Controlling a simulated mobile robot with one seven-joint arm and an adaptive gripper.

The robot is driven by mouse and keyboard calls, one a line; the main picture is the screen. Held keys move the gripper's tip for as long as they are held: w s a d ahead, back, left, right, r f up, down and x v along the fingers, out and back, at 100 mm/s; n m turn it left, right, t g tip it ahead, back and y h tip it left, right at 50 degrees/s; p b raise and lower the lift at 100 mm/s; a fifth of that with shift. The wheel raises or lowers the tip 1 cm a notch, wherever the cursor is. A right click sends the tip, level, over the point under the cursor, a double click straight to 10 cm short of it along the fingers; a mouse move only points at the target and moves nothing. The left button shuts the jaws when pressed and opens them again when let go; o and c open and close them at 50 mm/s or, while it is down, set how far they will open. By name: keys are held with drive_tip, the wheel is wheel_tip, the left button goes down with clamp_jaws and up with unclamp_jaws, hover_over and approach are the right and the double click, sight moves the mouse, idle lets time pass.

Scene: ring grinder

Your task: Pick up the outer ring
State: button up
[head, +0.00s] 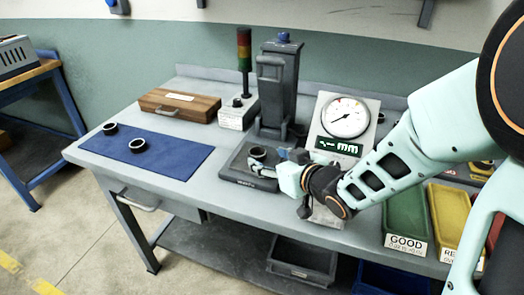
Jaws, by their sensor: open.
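Two dark rings lie on the blue mat (165,151), one at the left (110,129) and one nearer its middle (137,145). Another dark ring (257,153) sits on the dark fixture base (237,179) below the grey press column. I cannot tell from their look which of these is the outer ring. My gripper (262,170) is open, reaching in from the right, with its fingertips close in front of the ring on the fixture. Contact between fingers and ring is too small to make out.
A grey press (279,85) and signal tower (244,50) stand behind the fixture. A wooden box (180,104) is at the back left. Green (405,208) and yellow (449,212) bins sit at the right.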

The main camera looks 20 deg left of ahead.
sight(254, 150)
drive_tip(key=x, duration=0.5)
drive_tip(key=shift+a+r, duration=0.1)
drive_tip(key=shift+a, duration=0.1)
drive_tip(key=shift+c, duration=0.3)
drive_tip(key=c, duration=1.4)
drive_tip(key=shift+r, duration=0.15)
